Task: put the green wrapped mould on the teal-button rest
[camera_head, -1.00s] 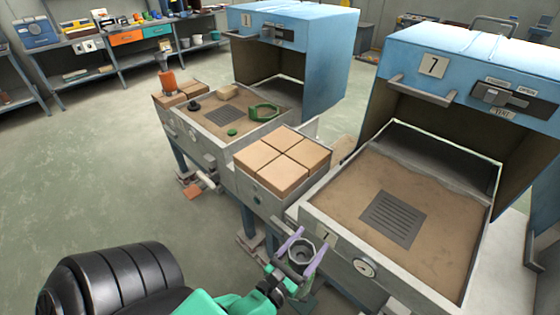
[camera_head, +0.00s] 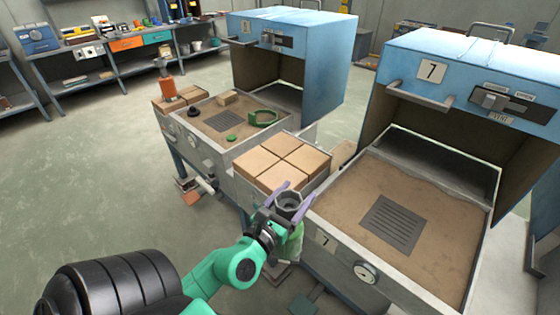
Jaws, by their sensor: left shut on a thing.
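My left gripper (camera_head: 283,199) has lilac fingers shut around a grey, open-topped mould (camera_head: 289,204). Green wrapping (camera_head: 291,243) shows below its rim. I hold it upright, in front of the near edge of a rest topped with tan bricks (camera_head: 282,160), between the two sand trays. A teal button showed on that rest's front earlier; now my gripper and the mould hide that part. The mould looks apart from the bricks, but its exact height is hard to tell. My right gripper is not in view.
An orange object (camera_head: 167,88) stands on further bricks. The rest's brick top is clear.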

